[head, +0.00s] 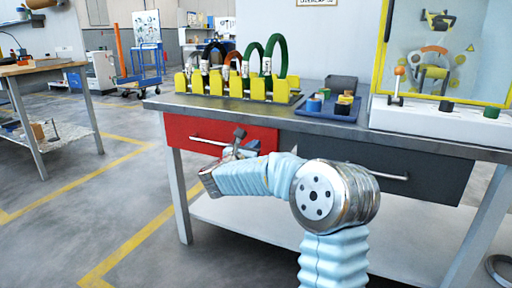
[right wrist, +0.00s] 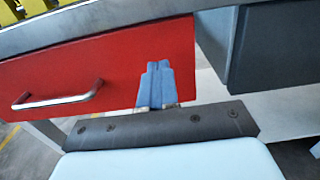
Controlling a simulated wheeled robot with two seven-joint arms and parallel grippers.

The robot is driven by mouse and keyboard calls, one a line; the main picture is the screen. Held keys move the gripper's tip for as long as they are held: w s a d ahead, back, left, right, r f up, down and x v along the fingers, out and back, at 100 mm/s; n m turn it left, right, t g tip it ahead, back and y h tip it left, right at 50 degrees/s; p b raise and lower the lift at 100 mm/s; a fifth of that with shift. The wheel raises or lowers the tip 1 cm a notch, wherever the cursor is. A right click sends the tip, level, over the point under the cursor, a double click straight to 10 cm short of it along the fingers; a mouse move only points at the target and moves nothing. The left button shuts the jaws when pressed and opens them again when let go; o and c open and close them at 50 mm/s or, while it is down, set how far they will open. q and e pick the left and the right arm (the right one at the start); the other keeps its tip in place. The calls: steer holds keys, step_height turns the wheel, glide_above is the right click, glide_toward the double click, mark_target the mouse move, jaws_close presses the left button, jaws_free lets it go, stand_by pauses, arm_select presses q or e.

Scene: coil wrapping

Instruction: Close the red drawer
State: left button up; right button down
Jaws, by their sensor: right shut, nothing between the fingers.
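The red drawer (head: 215,135) is at the left under the tabletop. Its front (right wrist: 85,70) fills much of the right wrist view, with a metal bar handle (right wrist: 58,97) at its left. I cannot tell exactly how far out it stands. My right gripper (head: 240,135) is in front of the drawer's right part, and my arm hides some of the front. In the right wrist view its blue fingers (right wrist: 155,80) are shut together and empty, in front of the red face right of the handle; contact is unclear. My left gripper is not in view.
A dark grey drawer (head: 400,172) sits to the right under the same workbench (head: 330,122). On top are a yellow rack (head: 235,88) with several coils, a blue tray (head: 330,112) and a machine with a yellow frame (head: 445,50). Floor at the left is open.

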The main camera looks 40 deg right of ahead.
steer(key=v, duration=1)
steer(key=s+a+f+m+g+y+p, duration=0.1)
steer(key=a+f+y, duration=0.25)
steer(key=f, duration=0.55)
steer(key=s+a+f+g+y+p, duration=0.1)
steer(key=a+f+g+y+p, duration=0.2)
steer(key=f, duration=0.6)
steer(key=s+a+f+m+y, duration=0.1)
steer(key=a+f+y, duration=0.3)
steer(key=f, duration=0.5)
steer(key=s+a+f+m+g+y+p, duration=0.1)
steer(key=s+a+f+m+y+p, duration=0.2)
steer(key=a+m, duration=0.8)
steer(key=s+a+f+m+g+y+p, duration=0.1)
steer(key=s+a+f+m+y+p, duration=0.3)
steer(key=s+a+f+m+y, duration=0.3)
steer(key=s+a+f+m, duration=0.4)
steer(key=s, duration=0.3)
steer(key=shift+f, duration=0.25)
